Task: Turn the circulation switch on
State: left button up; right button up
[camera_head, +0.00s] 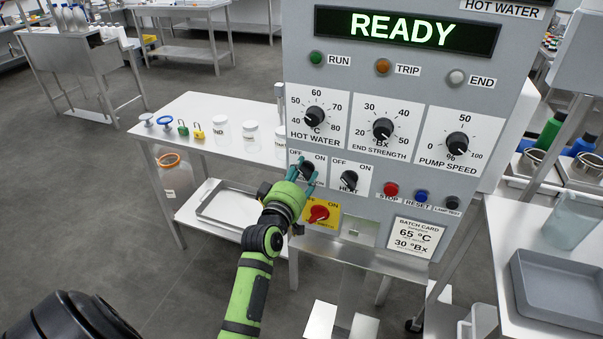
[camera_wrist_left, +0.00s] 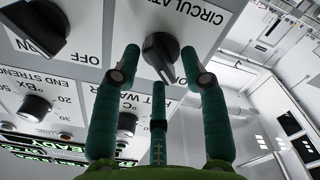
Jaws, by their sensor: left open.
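The circulation switch (camera_head: 307,169) is a black knob on the grey control panel, in the left card marked OFF and ON, beside the HEAT switch (camera_head: 349,181). My left gripper (camera_head: 304,176) is at the switch, open, with its teal fingers around the knob. In the left wrist view, which is upside down, the circulation switch (camera_wrist_left: 160,52) sits between the two upper fingertips of my left gripper (camera_wrist_left: 163,66), with a third finger below. I cannot tell whether the fingers touch it. The fingers partly hide the switch in the head view. My right gripper is out of view.
The red main switch (camera_head: 319,213) on its yellow plate is just below my left gripper. STOP (camera_head: 391,190) and RESET buttons are to the right, and dials are above. A white table (camera_head: 205,125) with jars stands left of the panel. A grey tray (camera_head: 560,290) is at the right.

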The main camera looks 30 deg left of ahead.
pick_arm(q)
grip_shut()
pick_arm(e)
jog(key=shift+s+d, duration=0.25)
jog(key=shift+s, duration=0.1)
